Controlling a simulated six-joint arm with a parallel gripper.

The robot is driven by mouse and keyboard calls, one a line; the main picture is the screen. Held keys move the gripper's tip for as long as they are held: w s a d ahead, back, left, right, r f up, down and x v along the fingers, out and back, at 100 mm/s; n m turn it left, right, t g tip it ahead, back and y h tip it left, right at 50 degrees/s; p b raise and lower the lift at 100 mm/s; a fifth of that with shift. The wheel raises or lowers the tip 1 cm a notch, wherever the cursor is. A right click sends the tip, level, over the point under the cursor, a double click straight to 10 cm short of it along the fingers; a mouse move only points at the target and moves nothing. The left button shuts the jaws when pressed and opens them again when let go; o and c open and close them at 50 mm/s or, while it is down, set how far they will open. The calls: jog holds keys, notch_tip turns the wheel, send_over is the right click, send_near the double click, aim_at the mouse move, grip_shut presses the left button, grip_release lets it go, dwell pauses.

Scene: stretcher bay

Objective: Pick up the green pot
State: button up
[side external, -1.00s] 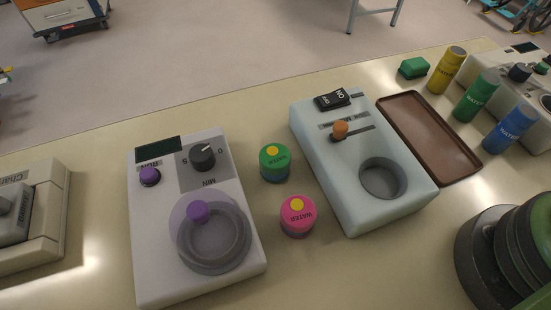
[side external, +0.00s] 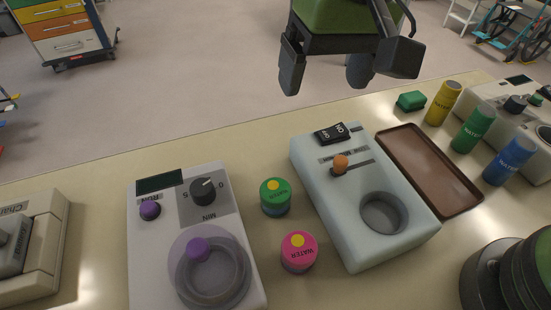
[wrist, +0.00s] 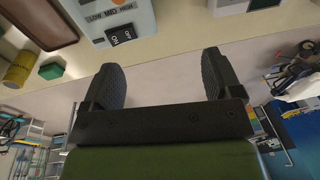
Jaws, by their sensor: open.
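The green pot (side external: 275,198) has a yellow dot on its lid and a WATER label. It stands upright on the bench between two devices in the side view, just behind a pink pot (side external: 298,252). My gripper (side external: 326,80) is open and empty. It hangs above the far edge of the bench, up and to the right of the green pot and well apart from it. In the wrist view my gripper (wrist: 163,75) has its fingers spread with nothing between them. The green pot cannot be made out in the wrist view.
A purple-knobbed device (side external: 200,235) stands left of the pots, a pale device with a round well (side external: 345,180) right. Beyond are a brown tray (side external: 468,211), yellow (side external: 443,104), green (side external: 473,129) and blue (side external: 509,161) cylinders, and a green block (side external: 411,101).

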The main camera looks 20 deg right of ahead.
jog(key=n+g+h, duration=0.1)
send_near(276, 189)
jog(key=shift+w+a, duration=0.1)
jog(key=shift+a, duration=0.05)
notch_tip(276, 189, down, 4)
jog(key=shift+a+f, duration=0.15)
jog(key=shift+f, duration=0.1)
notch_tip(276, 189, down, 6)
jog(key=shift+r, duration=0.1)
jog(key=c, duration=1)
